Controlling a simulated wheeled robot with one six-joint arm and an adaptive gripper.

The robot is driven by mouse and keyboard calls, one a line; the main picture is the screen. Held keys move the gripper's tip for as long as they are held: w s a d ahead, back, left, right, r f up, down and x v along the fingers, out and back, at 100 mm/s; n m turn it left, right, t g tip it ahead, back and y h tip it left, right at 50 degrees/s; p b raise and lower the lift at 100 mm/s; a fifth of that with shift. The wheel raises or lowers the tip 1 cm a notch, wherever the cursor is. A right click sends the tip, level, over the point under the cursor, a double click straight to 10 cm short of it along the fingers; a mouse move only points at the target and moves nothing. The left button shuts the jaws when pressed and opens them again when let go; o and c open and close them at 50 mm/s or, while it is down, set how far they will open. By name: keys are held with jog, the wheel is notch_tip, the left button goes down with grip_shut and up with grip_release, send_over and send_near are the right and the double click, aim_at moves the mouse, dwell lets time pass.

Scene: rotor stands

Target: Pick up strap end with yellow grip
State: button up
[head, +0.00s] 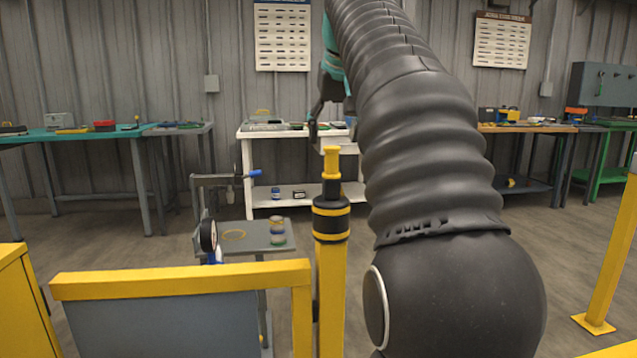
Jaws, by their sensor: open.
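A yellow post (330,285) with black bands stands upright in front of me. On its top is a black stem with a yellow spool-shaped grip (331,162); I cannot tell whether this is the strap end, and no strap shows clearly. My gripper (329,122) points downward above and beyond the post top in the picture, partly hidden behind my black-sleeved arm. Its dark fingers are apart, with nothing seen between them. It appears clear of the yellow grip, though the depth is hard to judge.
A yellow-framed barrier panel (180,281) stands left of the post. Behind it is a small grey table (255,228) with cans and a yellow ring. A white workbench (262,158) and a teal bench (80,136) stand farther back. Open floor lies between.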

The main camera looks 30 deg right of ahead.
aim_at(332, 174)
jog(key=b+x, duration=0.1)
jog(key=x, duration=0.3)
jog(key=b+x, duration=0.1)
jog(key=x, duration=0.3)
jog(key=b+x, duration=0.1)
jog(key=x, duration=0.3)
jog(key=shift+s+d+f, duration=0.1)
jog(key=shift+d+f, duration=0.05)
jog(key=shift+d, duration=0.2)
grip_shut()
